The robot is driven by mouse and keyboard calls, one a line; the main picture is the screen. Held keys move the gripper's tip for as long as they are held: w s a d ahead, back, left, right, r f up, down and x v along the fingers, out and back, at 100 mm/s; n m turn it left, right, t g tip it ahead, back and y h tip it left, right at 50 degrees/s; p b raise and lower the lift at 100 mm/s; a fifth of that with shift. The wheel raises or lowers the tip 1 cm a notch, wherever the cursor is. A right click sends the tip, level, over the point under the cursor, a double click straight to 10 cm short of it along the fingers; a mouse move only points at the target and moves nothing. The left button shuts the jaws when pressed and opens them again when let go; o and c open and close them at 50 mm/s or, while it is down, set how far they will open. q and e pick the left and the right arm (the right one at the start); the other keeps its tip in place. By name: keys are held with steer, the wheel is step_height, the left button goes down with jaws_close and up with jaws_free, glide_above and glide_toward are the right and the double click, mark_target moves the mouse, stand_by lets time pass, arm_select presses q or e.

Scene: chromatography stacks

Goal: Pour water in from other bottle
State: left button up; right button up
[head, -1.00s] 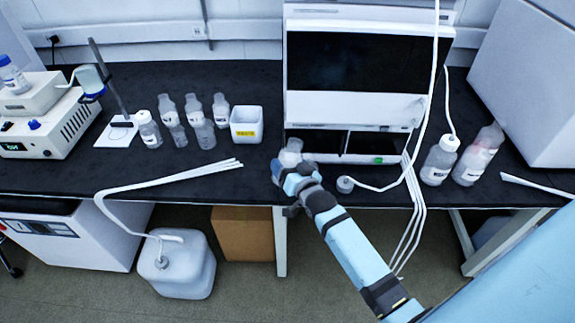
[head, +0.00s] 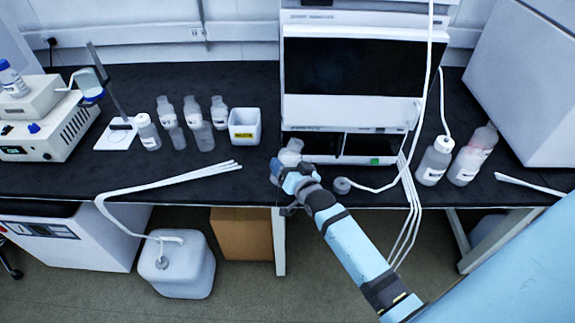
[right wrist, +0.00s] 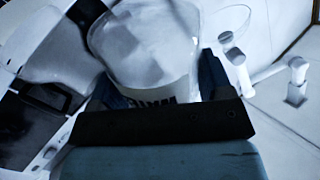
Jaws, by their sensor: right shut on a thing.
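My right gripper (head: 284,172) is shut on a translucent white bottle (head: 291,152) at the front of the chromatography stack (head: 353,70). The bottle has no visible cap and stays close to the bench's front edge. In the right wrist view the bottle (right wrist: 150,45) fills the space between the fingers, with dark print low on its side. I cannot tell its water level. My left gripper is out of view.
Several bottles and a white bin (head: 244,129) stand at the left. A jug (head: 178,264) sits on the floor. Loose tubes (head: 168,182) lie on the bench's left part.

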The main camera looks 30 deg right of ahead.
steer(key=shift+r, duration=0.15)
steer(key=shift+a+m+p, duration=0.1)
steer(key=shift+m+p, duration=0.4)
steer(key=shift+p, duration=0.05)
steer(key=shift+a+f+m, duration=0.2)
steer(key=shift+f+m, duration=0.05)
steer(key=shift+m, duration=0.15)
steer(key=shift+f, duration=0.1)
steer(key=shift+f, duration=0.1)
steer(key=shift+a+f+m+g, duration=0.15)
steer(key=shift+f+m+g, duration=0.2)
steer(key=shift+m, duration=0.25)
